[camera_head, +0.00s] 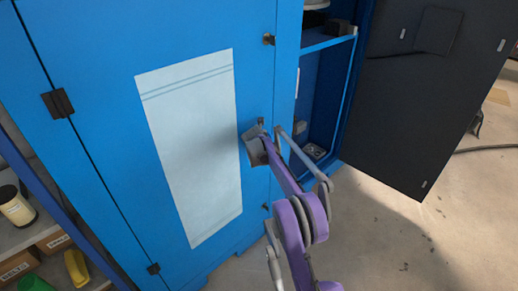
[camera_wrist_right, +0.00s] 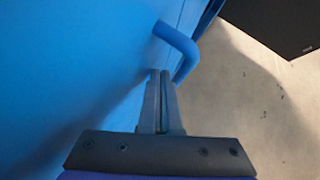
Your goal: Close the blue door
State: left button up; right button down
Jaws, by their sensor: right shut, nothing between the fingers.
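The blue door (camera_head: 110,75), with a pale panel (camera_head: 195,150) on its front, fills the left and middle of the head view. It looks flush or nearly flush with the cabinet front; I cannot tell whether a small gap remains. My right gripper (camera_head: 262,130) is close to the door near its right edge. In the right wrist view, the gripper fingers (camera_wrist_right: 160,78) are together and empty. A bent blue handle (camera_wrist_right: 182,45) stands just beyond and beside the fingertips; I cannot tell whether they touch. My left gripper is out of view.
Right of the blue door, an open compartment (camera_head: 325,42) holds a shelf and small items. Its dark door (camera_head: 425,95) is swung out to the right. Shelving (camera_head: 50,240) with a jar and boxes stands at lower left. The floor (camera_head: 400,240) at lower right is mostly clear.

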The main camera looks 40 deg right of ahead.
jog(key=shift+w+r, duration=0.25)
jog(key=shift+w, duration=0.15)
